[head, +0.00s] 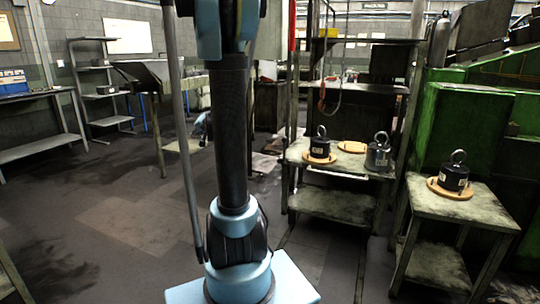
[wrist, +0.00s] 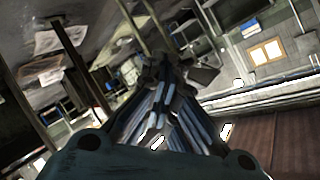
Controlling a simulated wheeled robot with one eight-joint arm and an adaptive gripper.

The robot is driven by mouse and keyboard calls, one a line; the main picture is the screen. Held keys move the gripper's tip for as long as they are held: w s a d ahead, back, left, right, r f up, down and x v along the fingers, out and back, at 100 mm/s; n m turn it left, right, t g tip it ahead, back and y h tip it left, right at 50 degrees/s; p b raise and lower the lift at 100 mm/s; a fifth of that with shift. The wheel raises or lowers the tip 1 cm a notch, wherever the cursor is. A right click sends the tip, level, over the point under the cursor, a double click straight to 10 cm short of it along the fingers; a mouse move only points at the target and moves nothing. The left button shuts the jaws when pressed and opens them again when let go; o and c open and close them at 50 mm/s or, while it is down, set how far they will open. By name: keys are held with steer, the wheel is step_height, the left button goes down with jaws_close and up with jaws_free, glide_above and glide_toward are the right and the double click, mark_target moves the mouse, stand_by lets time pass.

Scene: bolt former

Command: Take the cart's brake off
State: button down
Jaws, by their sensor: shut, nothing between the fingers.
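My gripper (wrist: 176,76) shows in the wrist view, pointing away from the camera, with its dark fingers shut and empty. It touches nothing that I can make out. In the head view my arm rises in front of the scene, and I cannot clearly see the gripper there. A low two-shelf metal stand (head: 335,205) at centre right may be the cart, but I cannot tell for certain. No brake lever or pedal can be made out in either view.
Another weight (head: 454,177) sits on a round wooden base on a small table (head: 470,206) at right. A green machine (head: 470,125) stands behind. The floor (head: 110,205) at left is open.

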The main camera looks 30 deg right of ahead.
steer(key=w+d+f+m+t+h, duration=0.2)
steer(key=w+d+m+h, duration=0.4)
steer(key=d, duration=0.5)
steer(key=w+d+f+m+t+h, duration=0.2)
steer(key=w+d+m, duration=0.2)
steer(key=w+d, duration=0.6)
steer(key=s+d+f+m+g+h, duration=0.25)
steer(key=d+f+m+h, duration=0.2)
steer(key=d+f, duration=0.55)
steer(key=s+d+f+m+g+h, duration=0.2)
steer(key=d+f+m+g+h, duration=0.15)
steer(key=d+f+m, duration=0.55)
steer(key=shift+w+d+r+n, duration=0.55)
steer(key=shift+w+d+n, duration=0.9)
steer(key=shift+w+d, duration=2.8)
steer(key=s+d+f, duration=0.3)
steer(key=s+d, duration=0.7)
steer(key=s, duration=0.1)
steer(key=shift+s+d, duration=0.2)
steer(key=shift+s, duration=0.15)
steer(key=shift+t, duration=0.3)
